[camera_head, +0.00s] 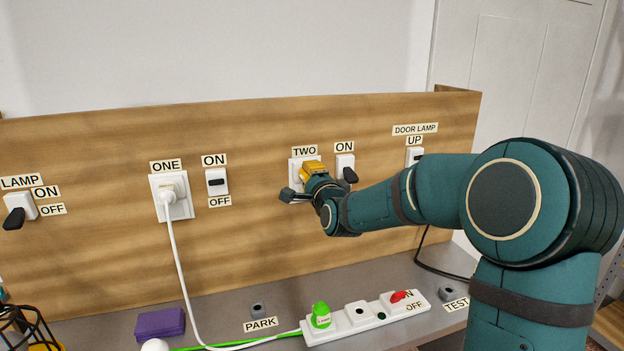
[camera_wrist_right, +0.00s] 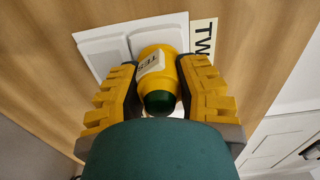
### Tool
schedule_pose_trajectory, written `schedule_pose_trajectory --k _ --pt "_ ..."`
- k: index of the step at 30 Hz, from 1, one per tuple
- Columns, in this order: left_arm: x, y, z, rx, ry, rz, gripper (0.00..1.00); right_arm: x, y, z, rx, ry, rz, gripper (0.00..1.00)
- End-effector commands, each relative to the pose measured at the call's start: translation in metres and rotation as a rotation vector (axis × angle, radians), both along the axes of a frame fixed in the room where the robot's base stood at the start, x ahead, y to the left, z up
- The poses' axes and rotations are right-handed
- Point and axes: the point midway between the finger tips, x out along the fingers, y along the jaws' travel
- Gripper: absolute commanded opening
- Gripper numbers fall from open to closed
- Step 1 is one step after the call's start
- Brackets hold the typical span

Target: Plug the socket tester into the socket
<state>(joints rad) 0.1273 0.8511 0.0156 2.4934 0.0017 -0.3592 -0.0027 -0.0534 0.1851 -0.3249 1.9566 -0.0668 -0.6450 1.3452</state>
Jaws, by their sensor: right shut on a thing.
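The yellow socket tester (camera_wrist_right: 158,60), with a label and a dark green end, sits between the ribbed yellow fingers of my right gripper (camera_wrist_right: 160,88), which is shut on it. The tester is in front of the white wall socket (camera_wrist_right: 98,42) under the TWO label. In the head view my right gripper (camera_head: 304,182) covers most of socket TWO (camera_head: 294,164). The tester's front face is hidden, so I cannot tell whether its pins are in the socket or just short of it. My left gripper is not in view.
Socket ONE (camera_head: 158,190) holds a white plug (camera_head: 173,188) with a cable. Switches (camera_head: 217,182) stand beside the sockets. On the bench are a purple block (camera_head: 160,323), a power strip (camera_head: 341,325) with a green plug (camera_head: 321,315), and a black wire frame (camera_head: 22,325).

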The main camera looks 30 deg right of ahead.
Motion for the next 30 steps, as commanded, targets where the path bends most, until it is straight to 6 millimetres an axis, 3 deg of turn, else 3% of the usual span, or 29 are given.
schedule_pose_trajectory --k 5,6,8,20,30 --pt "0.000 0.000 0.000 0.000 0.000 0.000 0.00 0.004 -0.001 0.000 0.000 0.000 0.000 0.00" --pt "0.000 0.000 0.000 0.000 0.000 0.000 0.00 0.004 -0.001 0.000 0.001 0.000 0.000 0.46" --pt "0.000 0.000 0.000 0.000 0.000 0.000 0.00 0.004 -0.001 0.000 0.000 0.000 0.000 0.62" --pt "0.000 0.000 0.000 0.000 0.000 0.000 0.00 -0.002 0.000 0.000 0.001 0.000 0.000 0.62" --pt "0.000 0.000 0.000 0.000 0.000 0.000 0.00 -0.061 0.014 0.001 0.001 -0.002 0.000 0.62"
